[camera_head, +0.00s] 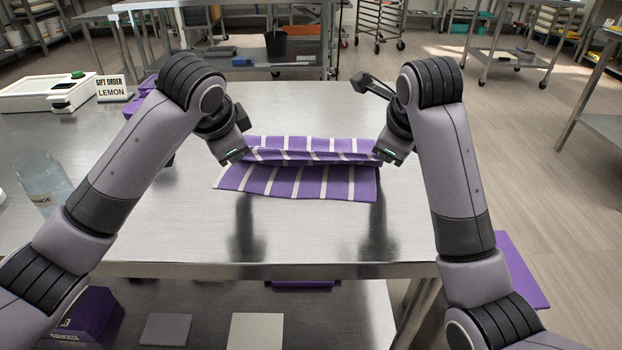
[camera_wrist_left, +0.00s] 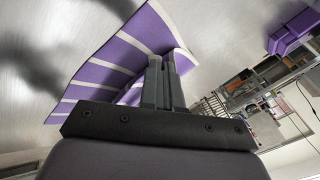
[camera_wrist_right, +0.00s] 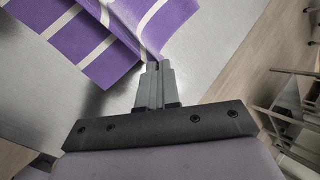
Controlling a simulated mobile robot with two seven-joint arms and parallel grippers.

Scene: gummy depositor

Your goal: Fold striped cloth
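The striped cloth (camera_head: 298,182), purple with white stripes, lies on the steel table. Its far part is raised and doubled over in a ridge between my grippers, while its near part lies flat. My left gripper (camera_head: 240,158) is at the cloth's left end, and in the left wrist view its fingers (camera_wrist_left: 162,62) are closed together at the edge of the cloth (camera_wrist_left: 105,72). My right gripper (camera_head: 384,156) is at the right end. In the right wrist view its fingers (camera_wrist_right: 155,70) are closed on the cloth's corner (camera_wrist_right: 110,62). The fingertips hide the pinched cloth.
The steel table (camera_head: 310,235) is clear in front of and behind the cloth. Below the front edge is a lower shelf.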

